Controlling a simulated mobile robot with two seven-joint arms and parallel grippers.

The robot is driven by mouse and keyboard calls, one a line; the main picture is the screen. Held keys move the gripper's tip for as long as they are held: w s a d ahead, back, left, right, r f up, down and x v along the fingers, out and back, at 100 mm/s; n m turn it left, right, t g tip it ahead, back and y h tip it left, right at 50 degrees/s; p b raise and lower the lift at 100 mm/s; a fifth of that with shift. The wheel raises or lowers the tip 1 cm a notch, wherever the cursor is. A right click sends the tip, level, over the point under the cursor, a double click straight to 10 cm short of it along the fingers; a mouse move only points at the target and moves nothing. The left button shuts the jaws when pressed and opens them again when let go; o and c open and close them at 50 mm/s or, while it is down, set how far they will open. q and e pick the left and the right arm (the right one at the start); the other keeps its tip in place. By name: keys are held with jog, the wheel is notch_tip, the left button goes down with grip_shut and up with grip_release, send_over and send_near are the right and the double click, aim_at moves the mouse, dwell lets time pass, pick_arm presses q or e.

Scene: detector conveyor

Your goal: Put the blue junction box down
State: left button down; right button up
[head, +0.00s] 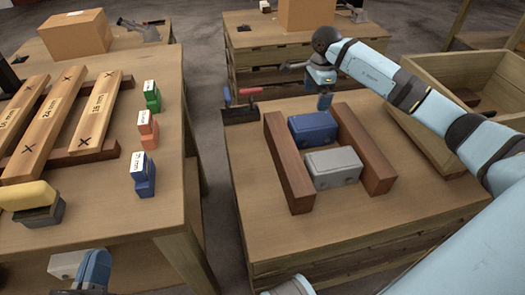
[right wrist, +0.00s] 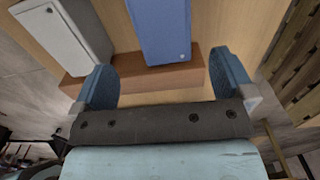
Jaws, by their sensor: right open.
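The blue junction box (head: 312,128) sits on the right-hand table between two brown wooden rails, beside a grey box (head: 332,168). It also shows at the top of the right wrist view (right wrist: 160,28), in line with the space between my fingers. My right gripper (head: 324,102) is above the far side of the blue box. In the right wrist view its two blue fingers (right wrist: 163,85) are wide apart with nothing between them. My left gripper (head: 85,268) shows only partly at the bottom left, and its jaw opening cannot be made out.
The brown rails (head: 288,165) and (head: 362,150) flank the boxes. A wooden crate (head: 425,135) stands to the right. A red-handled tool (head: 240,105) lies at the far left corner. The left table (head: 120,210) holds planks and colored blocks. The near tabletop is clear.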

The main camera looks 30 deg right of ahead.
jog(key=s+a+f+m+y, duration=0.1)
jog(key=s+a+y, duration=0.25)
jog(key=a, duration=0.65)
jog(key=s+a+f+m+y, duration=0.1)
jog(key=s+a+y, duration=0.3)
jog(key=a, duration=0.7)
jog(key=s+a+f+m+y, duration=0.1)
jog(key=s+a+f+y, duration=0.1)
jog(key=a+y, duration=0.6)
jog(key=s+a+r+m+t+y, duration=0.6)
jog(key=s+a+r+m+t, duration=0.35)
jog(key=m, duration=0.55)
jog(key=s+m+t+h, duration=0.1)
jog(key=m+h, duration=0.3)
jog(key=m, duration=0.5)
jog(key=s+m+t+h, duration=0.2)
jog(key=m+t+h, duration=0.2)
jog(key=m, duration=0.6)
jog(key=s+m+t+h, duration=0.1)
jog(key=m+h, duration=0.3)
jog(key=m, duration=0.6)
jog(key=shift+s+a+f+t, duration=0.15)
jog(key=shift+s+t, duration=0.15)
jog(key=shift+t, duration=0.35)
